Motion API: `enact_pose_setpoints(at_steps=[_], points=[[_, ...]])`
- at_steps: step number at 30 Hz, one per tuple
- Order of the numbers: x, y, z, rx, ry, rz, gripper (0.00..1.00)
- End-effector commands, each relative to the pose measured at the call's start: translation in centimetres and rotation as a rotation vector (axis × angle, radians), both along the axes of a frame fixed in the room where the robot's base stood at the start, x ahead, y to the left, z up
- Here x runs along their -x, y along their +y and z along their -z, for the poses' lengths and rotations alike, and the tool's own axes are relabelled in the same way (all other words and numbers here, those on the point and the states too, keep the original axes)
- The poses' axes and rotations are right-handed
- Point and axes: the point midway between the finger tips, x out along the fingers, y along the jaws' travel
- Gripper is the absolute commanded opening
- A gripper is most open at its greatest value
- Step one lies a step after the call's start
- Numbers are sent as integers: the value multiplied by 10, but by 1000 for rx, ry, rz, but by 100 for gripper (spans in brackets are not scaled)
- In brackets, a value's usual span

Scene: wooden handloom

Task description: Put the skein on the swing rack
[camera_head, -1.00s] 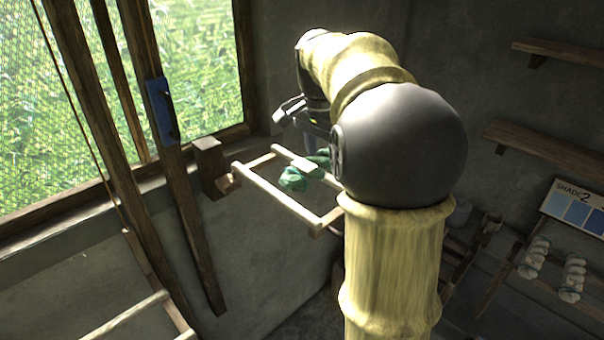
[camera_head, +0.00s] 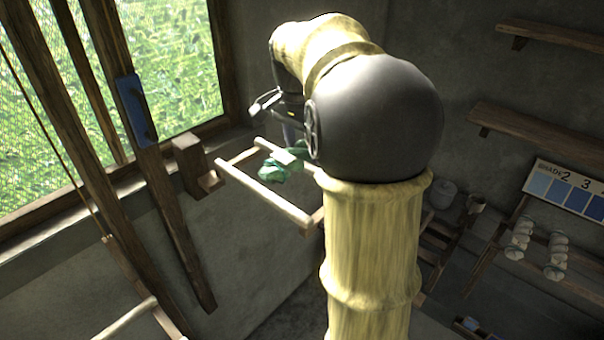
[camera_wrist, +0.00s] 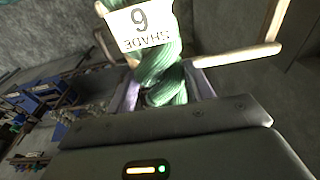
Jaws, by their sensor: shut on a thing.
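The green skein (camera_head: 272,171) hangs in my gripper at the wooden swing rack (camera_head: 262,194), which sticks out from the wall by the window. In the wrist view the skein (camera_wrist: 158,68) is a twisted green bundle with a white tag reading "SHADE 6". My gripper (camera_wrist: 163,92) is shut on it, with pale fingers on both sides. A pale rack bar (camera_wrist: 238,56) runs behind the skein at right. In the head view the skein overlaps the rack's far part. I cannot tell whether it touches a bar. My arm hides the rack's right side.
Wooden loom posts stand at left, one with a blue piece (camera_head: 135,110). A wooden block (camera_head: 190,165) sits by the rack's left end. At right are wall shelves (camera_head: 540,130), a blue shade card (camera_head: 563,190) and pale skeins (camera_head: 557,255) on a stand.

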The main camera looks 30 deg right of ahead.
Motion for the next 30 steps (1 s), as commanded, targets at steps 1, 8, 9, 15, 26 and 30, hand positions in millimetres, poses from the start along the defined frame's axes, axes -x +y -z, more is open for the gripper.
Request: enact_pose_setpoints(at_steps=[1, 8, 9, 15, 26, 30], points=[[1, 0, 8, -1, 5, 0, 26], [0, 0, 28, 0, 0, 1, 26], [0, 0, 28, 1, -1, 1, 26], [0, 0, 29, 0, 0, 1, 26], [0, 0, 69, -1, 1, 0, 26], [0, 0, 70, 0, -1, 1, 26]])
